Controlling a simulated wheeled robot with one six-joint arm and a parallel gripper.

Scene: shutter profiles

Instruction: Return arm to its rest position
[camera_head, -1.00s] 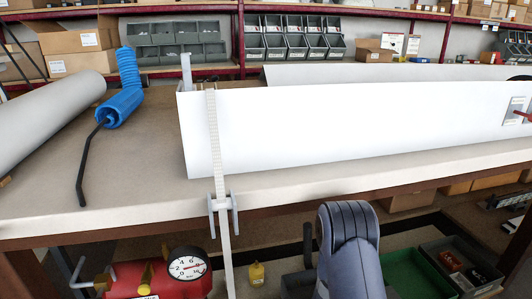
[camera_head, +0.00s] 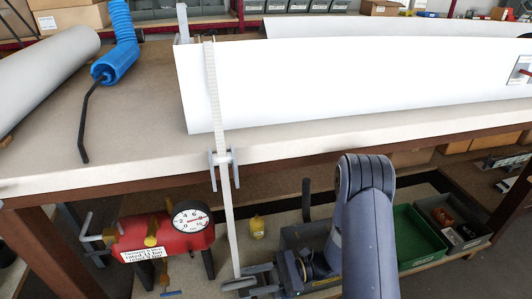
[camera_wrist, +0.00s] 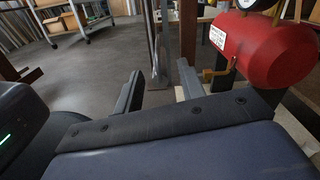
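My gripper (camera_head: 240,284) is low in front of the bench, at the bottom of the head view. The wrist view shows the fingers of my gripper (camera_wrist: 160,70) spread apart, with nothing visibly clamped between them. My arm (camera_head: 368,225) is bent, with its elbow below the bench edge at right of centre. A pale strap (camera_head: 224,190) hangs from the white profile (camera_head: 340,85) over the bench edge. Its lower end reaches down near the gripper; I cannot tell whether they touch.
A red tank (camera_head: 168,238) with a gauge (camera_head: 191,219) stands left of the gripper, and close at right in the wrist view. Grey and green bins (camera_head: 418,238) lie on the lower shelf. The bench edge (camera_head: 110,175) is above my gripper. A blue coiled hose (camera_head: 122,50) lies on top.

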